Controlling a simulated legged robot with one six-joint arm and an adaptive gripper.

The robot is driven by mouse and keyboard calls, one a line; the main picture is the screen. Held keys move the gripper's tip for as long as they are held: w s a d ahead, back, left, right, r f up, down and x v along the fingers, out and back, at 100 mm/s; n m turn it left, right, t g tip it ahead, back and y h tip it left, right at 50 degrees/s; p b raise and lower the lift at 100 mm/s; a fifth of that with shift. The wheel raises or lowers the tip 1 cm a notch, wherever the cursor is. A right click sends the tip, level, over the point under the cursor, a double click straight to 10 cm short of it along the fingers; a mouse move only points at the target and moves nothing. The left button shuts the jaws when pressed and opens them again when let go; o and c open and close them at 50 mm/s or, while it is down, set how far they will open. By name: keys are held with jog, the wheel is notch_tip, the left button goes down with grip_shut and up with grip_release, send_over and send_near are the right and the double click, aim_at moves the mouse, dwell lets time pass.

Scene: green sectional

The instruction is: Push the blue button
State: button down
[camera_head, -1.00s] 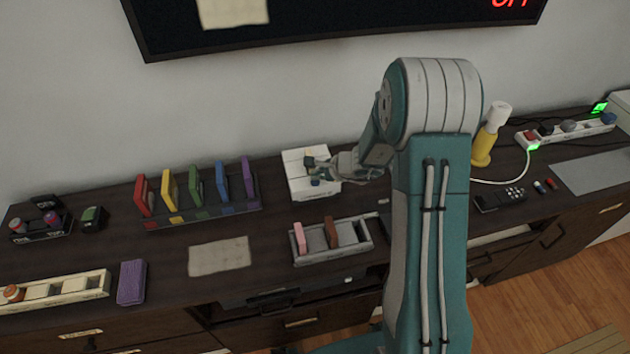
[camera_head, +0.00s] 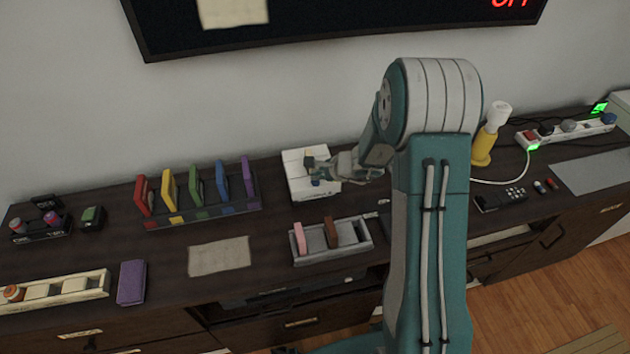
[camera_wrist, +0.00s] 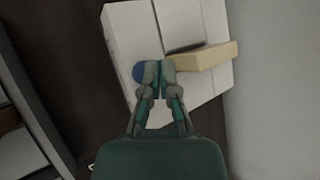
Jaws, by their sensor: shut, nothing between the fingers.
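The blue button (camera_wrist: 139,73) shows in the wrist view as a round blue patch on a white box (camera_wrist: 128,32), partly hidden by a fingertip. My gripper (camera_wrist: 155,70) is shut and empty, its fingertips together right over or against the button's edge; I cannot tell whether they touch it. In the head view the white box (camera_head: 295,161) stands on the dark cabinet near the wall, and my gripper (camera_head: 312,170) is over it. The button is hard to make out there.
A tan block (camera_wrist: 205,56) protrudes from the white box beside my fingertips. A rack of coloured books (camera_head: 237,208) stands to the left, and a grey tray (camera_head: 355,240) sits in front. A yellow bottle (camera_head: 484,147) stands to the right behind my arm.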

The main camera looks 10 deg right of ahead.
aim_at(317, 182)
jog(key=shift+f, duration=0.1)
dwell(0.3)
jog(key=shift+f, duration=0.35)
dwell(0.3)
jog(key=shift+r, duration=0.55)
jog(key=shift+r, duration=3.05)
